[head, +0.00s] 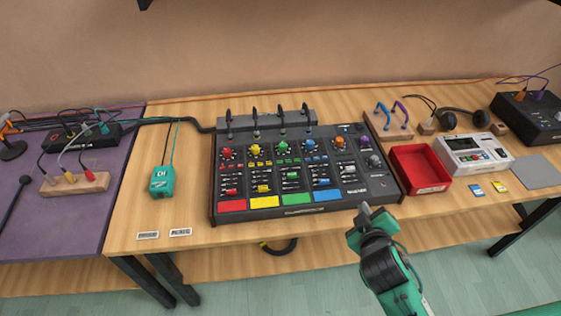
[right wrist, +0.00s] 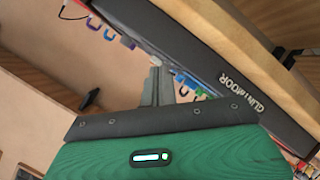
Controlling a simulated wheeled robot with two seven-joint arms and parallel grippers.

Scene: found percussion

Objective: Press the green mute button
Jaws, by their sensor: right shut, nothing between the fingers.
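The black mixer (head: 375,181) stands on the wooden table. It has red, yellow, green and blue channels side by side, each with a large knob, small buttons, a fader and a front pad. The green channel has a green knob (head: 282,146), small green buttons (head: 288,160) and a green front pad (head: 299,198). Which green part is the mute button is too small to read. My right gripper (head: 368,209) is shut and empty, just off the mixer's front right edge. In the right wrist view its fingers (right wrist: 161,86) point toward the mixer's front (right wrist: 205,45). My left gripper is out of view.
A red tray (head: 420,170) and a white device (head: 470,156) stand right of the mixer. A teal box (head: 162,181) with a cable lies to its left. Black cables stand up along the mixer's back. Bare table lies between the teal box and the mixer.

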